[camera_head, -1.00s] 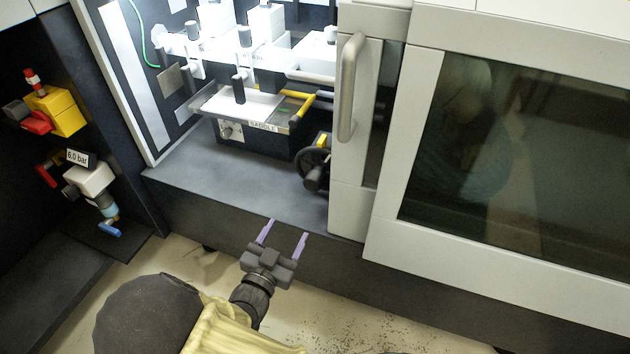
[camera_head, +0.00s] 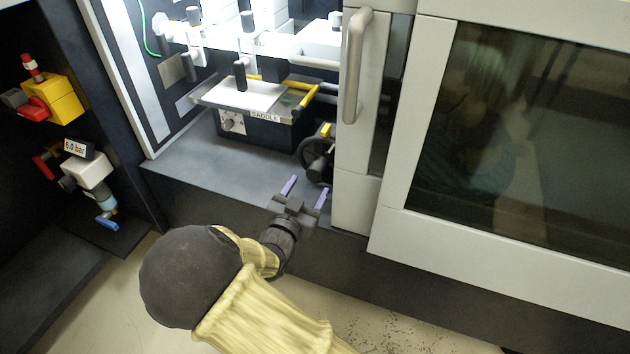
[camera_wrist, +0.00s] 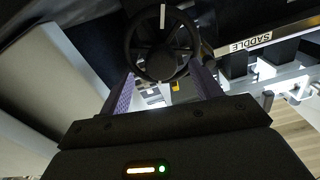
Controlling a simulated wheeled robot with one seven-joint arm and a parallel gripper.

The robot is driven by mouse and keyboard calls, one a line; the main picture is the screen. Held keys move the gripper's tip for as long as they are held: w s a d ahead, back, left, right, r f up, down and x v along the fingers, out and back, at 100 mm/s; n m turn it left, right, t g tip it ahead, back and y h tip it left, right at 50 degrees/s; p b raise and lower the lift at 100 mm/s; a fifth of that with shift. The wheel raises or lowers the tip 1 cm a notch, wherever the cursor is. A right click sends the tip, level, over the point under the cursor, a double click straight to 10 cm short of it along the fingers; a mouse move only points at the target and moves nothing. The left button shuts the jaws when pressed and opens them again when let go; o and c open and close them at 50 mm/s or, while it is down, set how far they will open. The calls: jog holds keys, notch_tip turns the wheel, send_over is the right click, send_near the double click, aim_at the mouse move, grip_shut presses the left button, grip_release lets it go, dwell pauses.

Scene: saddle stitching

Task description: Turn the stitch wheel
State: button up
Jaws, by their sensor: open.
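The stitch wheel (camera_head: 308,156) is a black handwheel at the right end of the saddle unit, partly hidden by the grey door frame in the head view. In the wrist view the wheel (camera_wrist: 128,42) shows as a full ring with spokes and a pale mark at its top. My gripper (camera_head: 306,188) is open and empty, just below and in front of the wheel. In the wrist view its purple fingers stand apart, left and right of the wheel's lower part. Whether they touch it cannot be told. The saddle unit (camera_head: 262,130) carries a "SADDLE" label.
A grey door with a handle (camera_head: 354,66) stands close to the right of the wheel. The dark deck (camera_head: 215,165) left of the wheel is clear. A yellow bar (camera_head: 305,101) sits above. A valve with a 6.0 bar sign (camera_head: 75,147) is at far left.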

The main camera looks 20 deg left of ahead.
aim_at(314, 179)
jog(key=w, duration=0.1)
jog(key=w+b, duration=0.1)
jog(key=w, duration=0.3)
jog(key=shift+w+d+b, duration=0.25)
jog(key=shift+b, duration=0.1)
jog(key=c, duration=1.4)
